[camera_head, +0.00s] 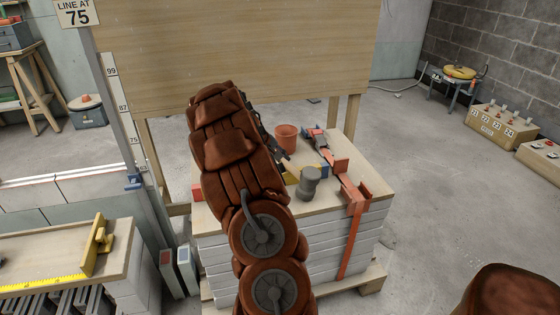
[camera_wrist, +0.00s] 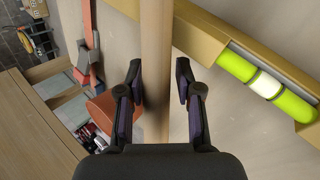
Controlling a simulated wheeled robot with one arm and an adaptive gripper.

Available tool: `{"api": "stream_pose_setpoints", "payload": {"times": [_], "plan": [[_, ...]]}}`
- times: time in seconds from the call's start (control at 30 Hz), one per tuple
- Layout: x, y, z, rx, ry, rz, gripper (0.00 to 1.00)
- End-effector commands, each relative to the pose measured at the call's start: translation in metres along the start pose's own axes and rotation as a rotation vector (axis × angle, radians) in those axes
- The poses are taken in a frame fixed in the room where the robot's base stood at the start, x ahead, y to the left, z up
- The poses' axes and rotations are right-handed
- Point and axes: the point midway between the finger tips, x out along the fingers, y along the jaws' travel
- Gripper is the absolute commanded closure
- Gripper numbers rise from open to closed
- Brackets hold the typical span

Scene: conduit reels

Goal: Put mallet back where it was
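A pale round wooden shaft (camera_wrist: 156,40), apparently the mallet's handle, runs down the wrist view between the fingers of my gripper (camera_wrist: 159,75). The fingers stand apart on either side of it, with a gap showing at least on the right, so my gripper looks open. A grey cylinder (camera_head: 309,184), perhaps the mallet's head, sits on the bench top (camera_head: 240,222) in the head view. I cannot see how it joins the shaft. In the head view my brown arm hides part of the bench, and my gripper (camera_head: 283,153) is low over it.
An orange cup (camera_head: 287,138) stands behind the gripper; it also shows in the wrist view (camera_wrist: 108,112). An orange strap (camera_head: 357,195) crosses the bench's right side. A yellow-green tube (camera_wrist: 265,85) lies in a tan holder close right of the fingers. A wooden board (camera_head: 235,50) rises behind.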

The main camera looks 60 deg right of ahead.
Motion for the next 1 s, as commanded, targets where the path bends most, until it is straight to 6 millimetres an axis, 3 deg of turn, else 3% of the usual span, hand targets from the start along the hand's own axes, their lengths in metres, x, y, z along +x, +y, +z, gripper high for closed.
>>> {"api": "stream_pose_setpoints", "payload": {"times": [0.13, 0.57, 1.0], "plan": [[0.000, -0.001, 0.000, -0.001, 0.000, -0.001, 0.49], [-0.008, 0.002, 0.000, -0.001, 0.000, 0.000, 0.49], [-0.087, 0.002, -0.001, 0.000, 0.003, 0.000, 0.49]]}}
